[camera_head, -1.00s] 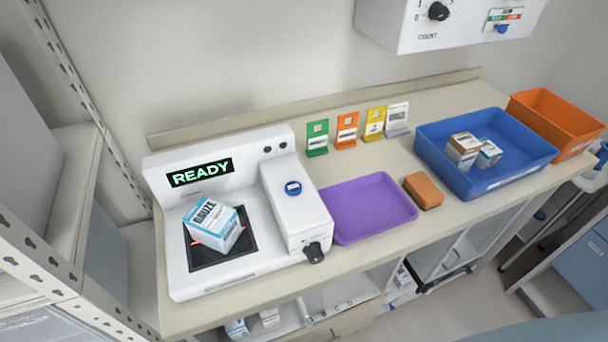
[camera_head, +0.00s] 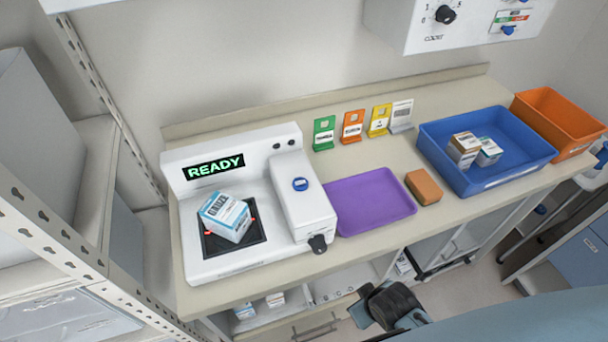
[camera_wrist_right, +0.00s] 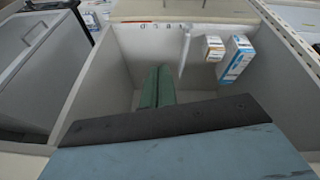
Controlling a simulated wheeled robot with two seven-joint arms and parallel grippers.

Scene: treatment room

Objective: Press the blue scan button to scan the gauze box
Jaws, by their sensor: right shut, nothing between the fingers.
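The scanner (camera_head: 235,265) is a white machine on the counter, and its screen (camera_head: 214,167) reads READY. The blue scan button (camera_head: 300,184) is on top of its raised right-hand housing, uncovered. The blue and white gauze box (camera_head: 226,217) sits turned at an angle on the black scan plate (camera_head: 211,246), with red light beside it. My right gripper shows in the wrist view with its green fingers (camera_wrist_right: 158,72) together and empty, pointing towards the open shelving below the counter. In the head view, dark parts of my right arm show in front of the counter, well below the button. My left gripper is out of view.
A purple tray (camera_head: 375,205) and an orange-brown block (camera_head: 423,187) lie right of the scanner. A blue bin (camera_head: 497,176) holds two small boxes, with an orange bin (camera_head: 560,112) beyond. Coloured cards stand behind. A perforated metal rack (camera_head: 85,80) stands at the left.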

